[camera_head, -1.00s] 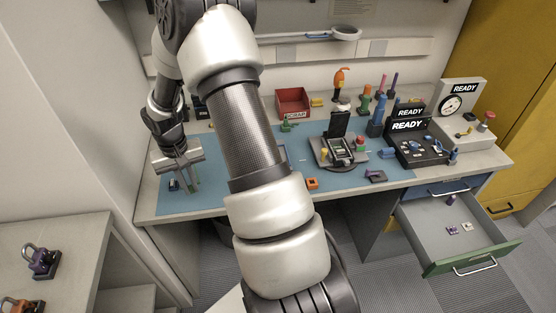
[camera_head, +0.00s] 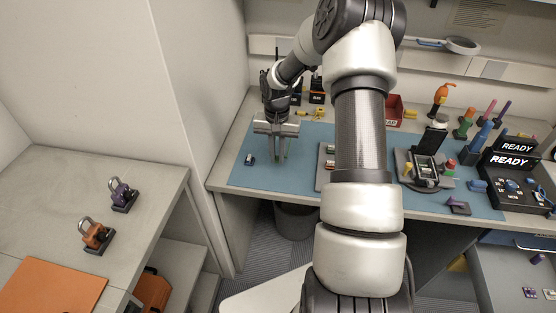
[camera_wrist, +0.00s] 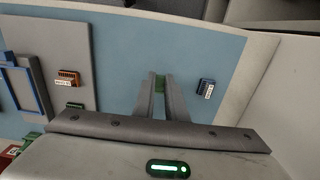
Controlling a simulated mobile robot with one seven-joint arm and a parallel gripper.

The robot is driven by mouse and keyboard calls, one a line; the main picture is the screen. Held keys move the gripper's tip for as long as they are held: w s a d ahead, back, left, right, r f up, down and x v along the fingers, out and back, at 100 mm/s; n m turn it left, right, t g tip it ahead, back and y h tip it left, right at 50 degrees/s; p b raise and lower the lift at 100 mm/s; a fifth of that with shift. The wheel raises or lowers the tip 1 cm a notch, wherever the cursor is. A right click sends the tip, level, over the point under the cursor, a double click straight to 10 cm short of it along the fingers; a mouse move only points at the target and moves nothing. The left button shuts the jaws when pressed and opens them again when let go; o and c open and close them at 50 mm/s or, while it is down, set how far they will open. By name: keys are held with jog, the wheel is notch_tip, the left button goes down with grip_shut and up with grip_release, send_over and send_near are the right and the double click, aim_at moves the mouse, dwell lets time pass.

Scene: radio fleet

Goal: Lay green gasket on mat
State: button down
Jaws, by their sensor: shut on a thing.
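My gripper (camera_head: 280,157) points down above the left part of the blue mat (camera_head: 258,178) on the workbench. In the wrist view its two fingers (camera_wrist: 160,82) are closed on a small green piece, the green gasket (camera_wrist: 160,84), which shows between the fingertips. Most of the gasket is hidden by the fingers. Whether it touches the mat (camera_wrist: 210,55) cannot be told.
A side table (camera_head: 60,200) holds two padlocks and an orange sheet (camera_head: 50,288). An open drawer (camera_head: 500,275) is at right.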

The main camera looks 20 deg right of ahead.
aim_at(277, 159)
notch_tip(277, 159, down, 3)
jog(key=shift+r, duration=0.2)
jog(key=shift+f+b, duration=0.55)
jog(key=shift+f, duration=0.05)
jog(key=c, duration=1.8)
grip_release()
jog(key=shift+r, duration=0.15)
notch_tip(277, 159, up, 13)
jog(key=p, duration=0.1)
